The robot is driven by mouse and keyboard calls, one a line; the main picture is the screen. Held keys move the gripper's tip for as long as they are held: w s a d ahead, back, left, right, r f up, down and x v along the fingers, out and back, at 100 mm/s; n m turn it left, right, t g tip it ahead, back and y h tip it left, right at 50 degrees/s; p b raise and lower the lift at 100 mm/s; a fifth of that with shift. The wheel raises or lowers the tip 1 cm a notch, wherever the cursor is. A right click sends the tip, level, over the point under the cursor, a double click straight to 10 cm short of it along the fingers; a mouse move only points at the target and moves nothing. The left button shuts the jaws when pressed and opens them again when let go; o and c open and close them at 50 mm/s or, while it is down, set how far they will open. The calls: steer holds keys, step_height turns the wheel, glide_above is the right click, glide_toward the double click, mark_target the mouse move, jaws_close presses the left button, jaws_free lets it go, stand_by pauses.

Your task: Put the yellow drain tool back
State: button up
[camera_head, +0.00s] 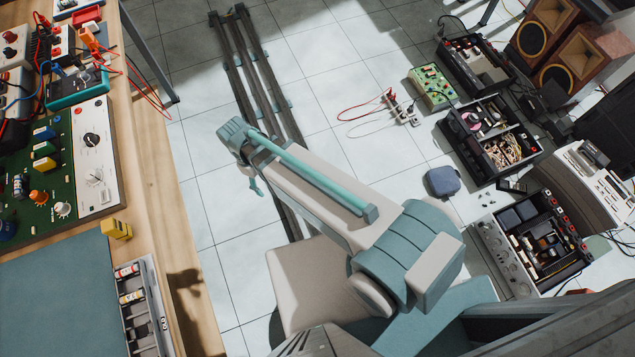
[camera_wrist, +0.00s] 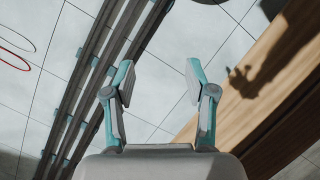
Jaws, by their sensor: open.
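A small yellow block (camera_head: 116,229), which may be the yellow drain tool, sits on the wooden bench at the lower right corner of the green circuit board (camera_head: 50,180) in the head view. Other yellow-topped blocks (camera_head: 44,149) stand on that board. My gripper (camera_wrist: 158,82) is open and empty in the wrist view, its two teal-and-grey fingers apart over the floor. In the head view my arm mostly hides it; a small teal part shows at its far end, over the floor right of the bench. The yellow block is not in the wrist view.
The bench edge (camera_head: 165,200) runs down the left; it also shows in the wrist view (camera_wrist: 265,80). A slotted grey tray (camera_head: 160,325) holds small cylinders beside a blue-grey mat (camera_head: 55,295). Floor rails (camera_head: 262,75), cables, open equipment cases (camera_head: 530,240) and speakers (camera_head: 545,40) lie beyond.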

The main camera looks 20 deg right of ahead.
steer(key=s+d+f+m+g+y, duration=0.1)
steer(key=s+d+f+m, duration=0.3)
steer(key=s+d+f, duration=0.3)
steer(key=s+d+f+m+g, duration=0.2)
steer(key=s+d+f+m, duration=0.2)
steer(key=s+d, duration=0.9)
step_height(320, 180, down, 3)
steer(key=shift+f+y, duration=0.1)
steer(key=shift+y, duration=0.3)
